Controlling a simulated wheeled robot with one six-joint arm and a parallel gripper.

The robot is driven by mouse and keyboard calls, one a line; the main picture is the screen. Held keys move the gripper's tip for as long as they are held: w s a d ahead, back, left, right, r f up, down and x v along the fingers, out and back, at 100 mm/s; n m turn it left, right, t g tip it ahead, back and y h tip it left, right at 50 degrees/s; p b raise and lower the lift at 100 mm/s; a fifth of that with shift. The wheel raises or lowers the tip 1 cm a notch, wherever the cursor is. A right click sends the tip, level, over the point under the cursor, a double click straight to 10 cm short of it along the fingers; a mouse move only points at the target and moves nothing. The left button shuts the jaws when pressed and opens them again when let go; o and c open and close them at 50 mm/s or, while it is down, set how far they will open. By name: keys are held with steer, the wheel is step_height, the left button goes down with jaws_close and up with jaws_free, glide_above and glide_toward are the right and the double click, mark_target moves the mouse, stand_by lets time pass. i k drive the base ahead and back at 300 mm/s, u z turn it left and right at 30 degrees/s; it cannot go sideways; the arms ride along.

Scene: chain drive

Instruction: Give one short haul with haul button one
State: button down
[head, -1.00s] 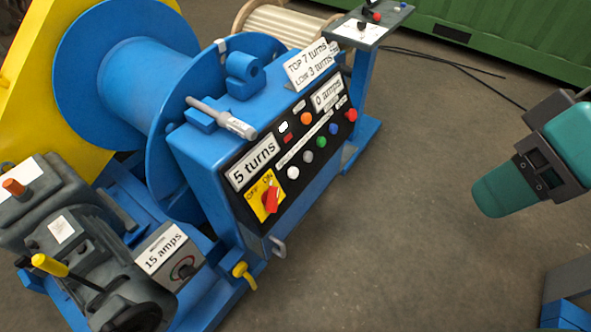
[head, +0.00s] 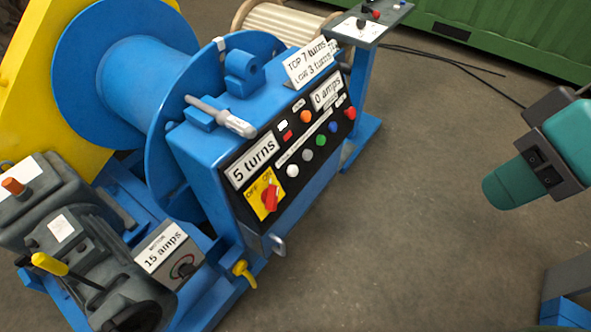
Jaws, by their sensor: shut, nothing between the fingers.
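A blue winch control box (head: 205,165) stands left of centre with a black sloping panel. A slanting row of round buttons crosses it: white (head: 292,171), grey (head: 307,154), green (head: 320,140), blue (head: 334,127) and red (head: 350,113). The small lettering by them is too small to read, so I cannot tell which is haul button one. The display (head: 251,161) reads 5 turns, another (head: 327,92) 0 amps. The red switch (head: 270,198) sits on a yellow OFF/ON plate. Teal and grey links of my arm show at the right, apart from the panel; my gripper is not in view.
A blue drum (head: 135,75) stands behind the box. A motor with a yellow-handled lever (head: 50,264) is at lower left. A sign (head: 312,62) reads TOP 7 turns, LOW 3 turns. A stand (head: 362,28) is behind. The floor (head: 420,200) right of the box is clear.

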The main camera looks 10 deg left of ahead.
mark_target(293, 171)
steer(key=k, duration=1.35)
steer(key=u, duration=0.5)
steer(key=i, duration=0.9)
steer(key=u, duration=0.5)
